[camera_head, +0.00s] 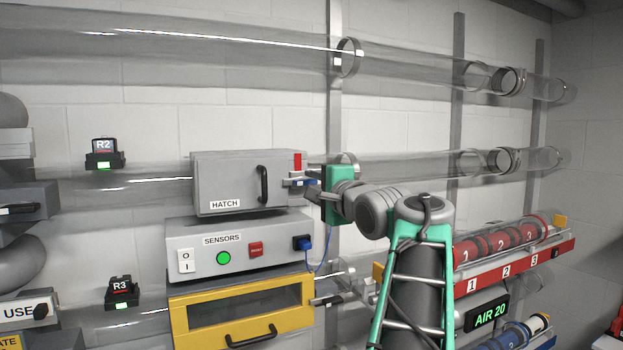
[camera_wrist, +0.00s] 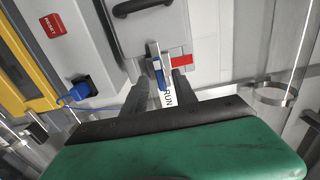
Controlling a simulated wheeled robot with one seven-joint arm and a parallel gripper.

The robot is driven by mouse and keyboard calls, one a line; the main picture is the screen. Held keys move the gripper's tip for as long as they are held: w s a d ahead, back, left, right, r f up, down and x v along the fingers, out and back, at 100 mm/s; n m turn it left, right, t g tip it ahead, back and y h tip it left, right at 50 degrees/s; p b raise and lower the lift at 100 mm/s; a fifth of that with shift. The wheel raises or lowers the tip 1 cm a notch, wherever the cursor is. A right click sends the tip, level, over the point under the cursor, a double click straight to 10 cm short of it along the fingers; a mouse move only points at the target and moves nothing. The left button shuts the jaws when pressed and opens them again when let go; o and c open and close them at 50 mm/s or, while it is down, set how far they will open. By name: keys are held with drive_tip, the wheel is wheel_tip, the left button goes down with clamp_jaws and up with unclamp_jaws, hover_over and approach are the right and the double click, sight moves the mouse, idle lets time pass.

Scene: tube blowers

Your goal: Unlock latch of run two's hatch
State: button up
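The grey box labelled HATCH (camera_head: 225,185) is mounted on the middle tube beside the R2 tag (camera_head: 103,148). Its latch has a small blue lever (camera_head: 302,182) on the right side, below an upright red marker (camera_head: 297,161). The blue lever (camera_wrist: 158,72) and red marker (camera_wrist: 181,60) also show in the wrist view. My gripper (camera_head: 313,190) is at the right of the hatch, close to the lever. In the wrist view, my gripper (camera_wrist: 159,84) has its two dark fingers apart, with the lever at the gap between their tips. I cannot tell whether they touch it.
The SENSORS box (camera_head: 238,248), with a blue plug and cable (camera_head: 318,255), stands just below the hatch. A grey wall post (camera_head: 334,115) and clear tubes run behind my gripper.

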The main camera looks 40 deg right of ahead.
drive_tip(key=shift+x, duration=0.75)
drive_tip(key=shift+c, duration=0.4)
clamp_jaws()
